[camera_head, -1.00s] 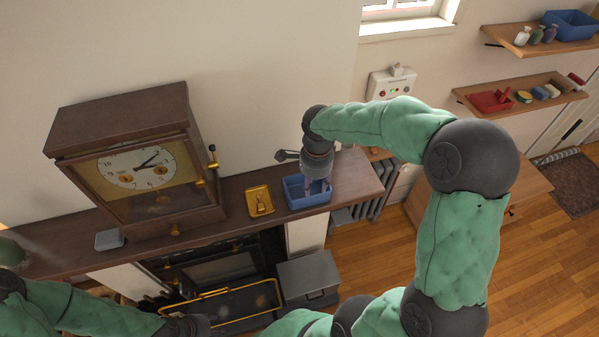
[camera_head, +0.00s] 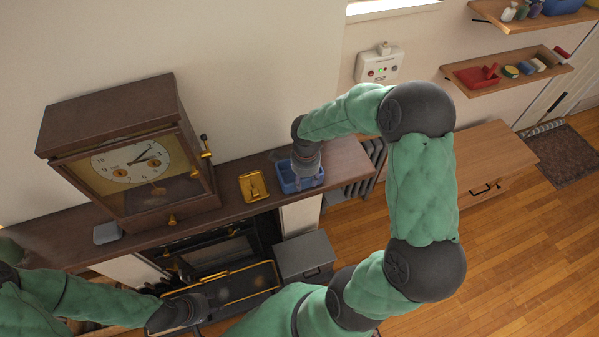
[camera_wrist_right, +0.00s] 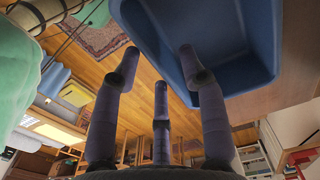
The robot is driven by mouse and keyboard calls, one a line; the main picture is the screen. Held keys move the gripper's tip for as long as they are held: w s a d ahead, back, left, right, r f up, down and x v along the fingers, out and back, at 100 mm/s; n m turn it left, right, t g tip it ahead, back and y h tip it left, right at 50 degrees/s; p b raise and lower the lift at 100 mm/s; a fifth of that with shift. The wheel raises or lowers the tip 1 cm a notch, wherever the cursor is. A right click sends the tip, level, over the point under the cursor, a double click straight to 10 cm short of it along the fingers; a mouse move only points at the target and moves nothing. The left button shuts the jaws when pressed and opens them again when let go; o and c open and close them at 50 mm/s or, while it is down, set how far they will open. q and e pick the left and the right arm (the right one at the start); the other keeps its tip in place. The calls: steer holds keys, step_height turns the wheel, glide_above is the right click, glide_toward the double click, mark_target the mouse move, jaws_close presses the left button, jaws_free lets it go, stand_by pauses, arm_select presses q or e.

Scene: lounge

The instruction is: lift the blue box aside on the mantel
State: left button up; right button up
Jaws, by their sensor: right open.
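The blue box (camera_head: 298,187) is an open-topped tray on the right part of the dark wooden mantel (camera_head: 345,165). My right gripper (camera_head: 306,177) points down at the box, with its fingers partly hidden there. In the right wrist view the box (camera_wrist_right: 222,42) fills the upper right. The right gripper (camera_wrist_right: 158,72) is open there: one finger overlaps the box, and the other fingers appear outside its wall. I cannot tell whether any finger touches it. My left gripper (camera_head: 190,311) is low at the left, in front of the fireplace; its fingers are unclear.
A big wooden clock (camera_head: 125,165) and a small grey block (camera_head: 107,233) are further left. A grey bin (camera_head: 304,257) stands below. Bare mantel lies right of the box.

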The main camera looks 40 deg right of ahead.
steer(key=shift+w+f, duration=0.1)
steer(key=shift+f, duration=0.45)
jaws_close()
steer(key=shift+r, duration=0.1)
